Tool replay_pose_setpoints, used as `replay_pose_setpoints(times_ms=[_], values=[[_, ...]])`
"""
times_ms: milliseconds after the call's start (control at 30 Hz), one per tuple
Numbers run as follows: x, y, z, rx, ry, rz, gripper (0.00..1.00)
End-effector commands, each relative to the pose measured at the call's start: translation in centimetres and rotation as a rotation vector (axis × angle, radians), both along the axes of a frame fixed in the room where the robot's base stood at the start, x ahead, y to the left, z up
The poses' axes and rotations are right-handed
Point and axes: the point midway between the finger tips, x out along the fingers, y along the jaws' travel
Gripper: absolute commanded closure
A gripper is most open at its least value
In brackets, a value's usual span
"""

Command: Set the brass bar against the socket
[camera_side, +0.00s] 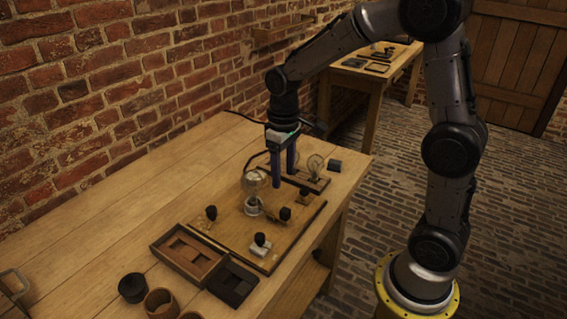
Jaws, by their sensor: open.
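A wooden board (222,246) lies on the table with several black-knobbed pieces on it. A clear round bulb (254,182) stands upright on the board in a pale socket (253,207). A small brass-coloured bar (270,214) appears to lie just right of the socket, beside a black knob (285,213); whether it touches the socket is too small to tell. My gripper (284,181) points down with its two blue fingers apart, empty, behind and to the right of the bulb. I cannot tell its exact height above the board.
A second bulb (314,166) stands on a small base behind the gripper, near a dark block (334,166). A recessed wooden tray (160,247), a black tray (232,286) and round pots (133,287) are at the front.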

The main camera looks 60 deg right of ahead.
Motion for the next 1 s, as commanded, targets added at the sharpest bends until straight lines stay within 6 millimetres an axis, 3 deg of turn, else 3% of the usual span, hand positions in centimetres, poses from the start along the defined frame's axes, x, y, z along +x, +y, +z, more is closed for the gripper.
replay_pose_setpoints(times_ms=[200, 600, 733, 867, 1000], values=[[0.1, 0.0, 2.1, 0.0, -0.002, 0.0, 0.4], [0.0, 0.1, 2.5, 0.0, -0.005, 0.003, 0.4], [-0.1, 0.5, 4.5, -0.007, -0.063, 0.013, 0.4], [-2.2, 1.4, 7.9, -0.015, -0.156, 0.033, 0.4], [-5.9, 2.3, 10.9, -0.021, -0.264, 0.047, 0.4]])
